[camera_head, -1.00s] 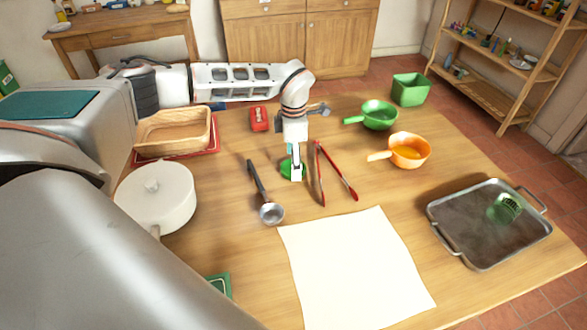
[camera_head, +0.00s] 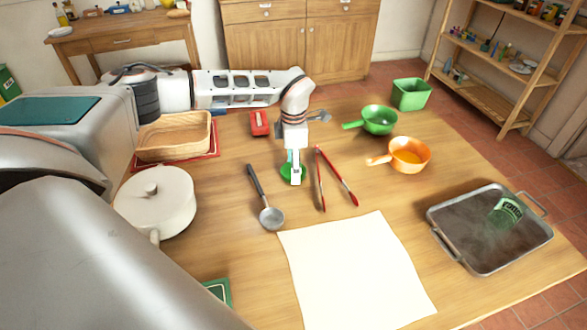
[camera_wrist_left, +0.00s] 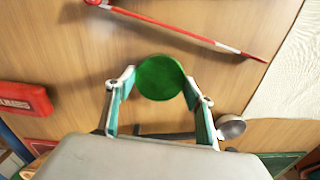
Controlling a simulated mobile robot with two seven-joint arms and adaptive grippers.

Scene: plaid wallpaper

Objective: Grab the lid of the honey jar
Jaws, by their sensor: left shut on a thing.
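A round green lid (camera_head: 286,172) is low at the tabletop near the middle of the head view, partly hidden by my left gripper (camera_head: 294,175). In the left wrist view, the green lid (camera_wrist_left: 160,77) shows as a flat disc from above. The fingers of my left gripper (camera_wrist_left: 159,84) stand on either side of it, shut on it. Whether a jar is under the lid cannot be seen. My right gripper is not in view.
Red tongs (camera_head: 338,180) lie just right of my left gripper, and a ladle (camera_head: 271,217) lies to its left. A white pot (camera_head: 155,205) is farther left. A green-labelled cylinder (camera_head: 506,212) lies in the metal tray (camera_head: 470,235). A white sheet (camera_head: 355,270) covers the front.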

